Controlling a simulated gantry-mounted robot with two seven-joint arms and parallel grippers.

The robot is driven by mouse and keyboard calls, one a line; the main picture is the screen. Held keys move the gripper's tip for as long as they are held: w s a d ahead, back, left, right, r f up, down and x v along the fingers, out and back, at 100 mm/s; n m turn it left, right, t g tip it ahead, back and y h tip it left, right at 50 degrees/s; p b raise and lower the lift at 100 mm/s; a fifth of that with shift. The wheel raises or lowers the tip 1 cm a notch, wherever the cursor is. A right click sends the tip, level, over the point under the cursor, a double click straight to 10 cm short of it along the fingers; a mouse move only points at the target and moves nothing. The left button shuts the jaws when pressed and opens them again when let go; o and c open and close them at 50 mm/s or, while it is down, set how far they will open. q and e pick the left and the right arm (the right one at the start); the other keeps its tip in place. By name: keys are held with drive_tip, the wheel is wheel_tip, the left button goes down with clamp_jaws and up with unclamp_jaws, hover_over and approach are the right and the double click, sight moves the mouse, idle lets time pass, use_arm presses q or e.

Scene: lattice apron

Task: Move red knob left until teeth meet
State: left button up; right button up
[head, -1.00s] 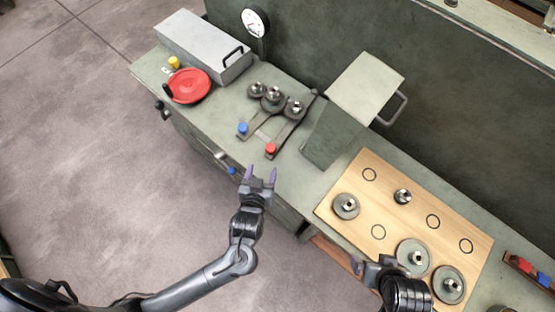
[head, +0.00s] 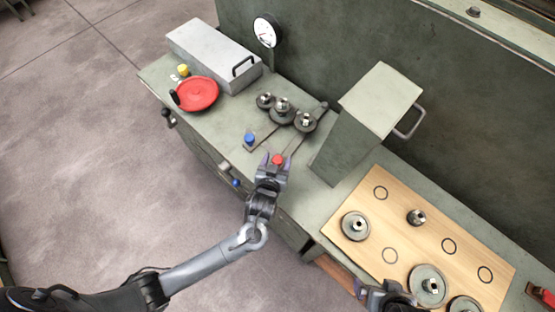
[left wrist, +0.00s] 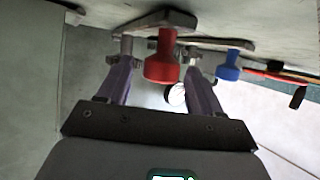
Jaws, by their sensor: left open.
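The red knob (head: 277,159) stands on a flat arm that leads up to the right gear (head: 305,121). My left gripper (head: 274,163) is open at the knob. In the left wrist view, the red knob (left wrist: 162,58) sits between the two spread fingers (left wrist: 161,90), with space visible on both sides. The middle gear (head: 282,109) and left gear (head: 265,100) are beside the right gear; whether the teeth touch is too small to tell. My right gripper (head: 377,291) is at the bottom edge, partly cut off.
The blue knob (head: 249,138) is just left of the red one and also shows in the left wrist view (left wrist: 229,66). A green box-shaped housing (head: 362,125) rises close on the right. A red handwheel (head: 197,94) and grey box (head: 214,57) are farther left. A wooden board (head: 440,250) holds more gears.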

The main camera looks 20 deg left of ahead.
use_arm(q)
drive_tip(key=shift+w+a+f, duration=0.15)
drive_tip(key=shift+w+f, duration=0.1)
drive_tip(key=shift+w, duration=0.3)
drive_tip(key=shift+c, duration=0.3)
